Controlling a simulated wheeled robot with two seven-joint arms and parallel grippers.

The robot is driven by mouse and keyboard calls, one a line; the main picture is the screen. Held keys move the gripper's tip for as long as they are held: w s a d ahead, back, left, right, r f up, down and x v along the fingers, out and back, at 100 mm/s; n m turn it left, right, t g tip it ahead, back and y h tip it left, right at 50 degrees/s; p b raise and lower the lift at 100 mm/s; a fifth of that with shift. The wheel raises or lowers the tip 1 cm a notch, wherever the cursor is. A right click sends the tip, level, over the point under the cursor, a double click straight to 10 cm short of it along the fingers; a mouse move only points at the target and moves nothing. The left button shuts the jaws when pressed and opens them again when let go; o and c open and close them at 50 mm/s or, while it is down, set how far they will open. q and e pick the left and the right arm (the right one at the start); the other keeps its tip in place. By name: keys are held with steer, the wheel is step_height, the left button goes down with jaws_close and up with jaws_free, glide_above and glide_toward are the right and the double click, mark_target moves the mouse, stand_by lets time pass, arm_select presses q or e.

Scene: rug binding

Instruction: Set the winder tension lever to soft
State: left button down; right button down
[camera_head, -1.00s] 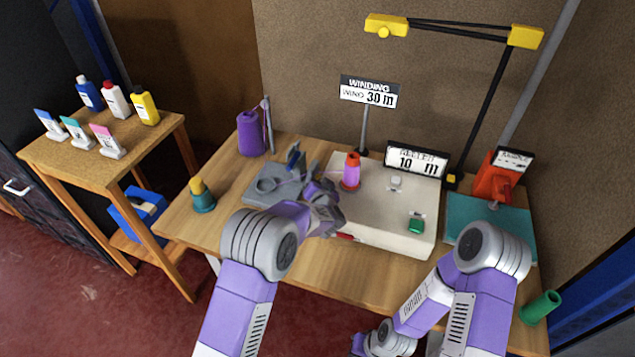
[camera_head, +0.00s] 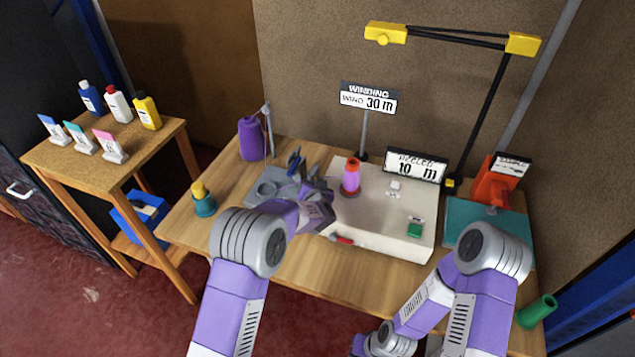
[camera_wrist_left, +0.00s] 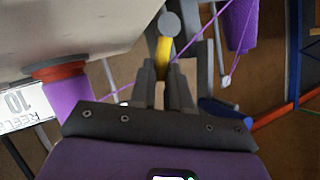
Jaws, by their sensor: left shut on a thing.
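The winder (camera_head: 378,218) is a pale box on the table with a red and pink spool (camera_head: 351,176), a green button and a small red lever-like piece (camera_head: 343,239) at its front left edge. A grey device (camera_head: 268,188) stands left of it. My left gripper (camera_head: 312,192) is over the gap between winder and grey device, hiding what is beneath. In the left wrist view, its fingers (camera_wrist_left: 165,76) are shut on a narrow yellow piece (camera_wrist_left: 163,48), with a round grey knob (camera_wrist_left: 168,22) just beyond. I cannot read any setting mark. My right gripper is out of view.
A purple thread cone (camera_head: 251,138) stands behind the grey device. A yellow-topped green holder (camera_head: 203,200) is at the table's left. The "30 m" sign (camera_head: 368,97), "10 m" sign (camera_head: 414,166) and yellow-ended lamp (camera_head: 480,100) rise behind. My right arm is over the front right.

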arm_select(q)
steer(key=shift+w+a+r+n+g+h, duration=0.15)
steer(key=shift+a+n+g+h, duration=0.15)
steer(key=shift+a+n+h, duration=0.2)
steer(key=shift+w+a+r+n+g+h, duration=0.1)
steer(key=shift+a+n+g+h, duration=0.25)
steer(key=shift+n, duration=0.25)
steer(key=c, duration=1.1)
jaws_free()
steer(key=shift+s+r, duration=0.1)
steer(key=v, duration=0.7)
steer(key=shift+s+p, duration=0.15)
steer(key=shift+p, duration=0.3)
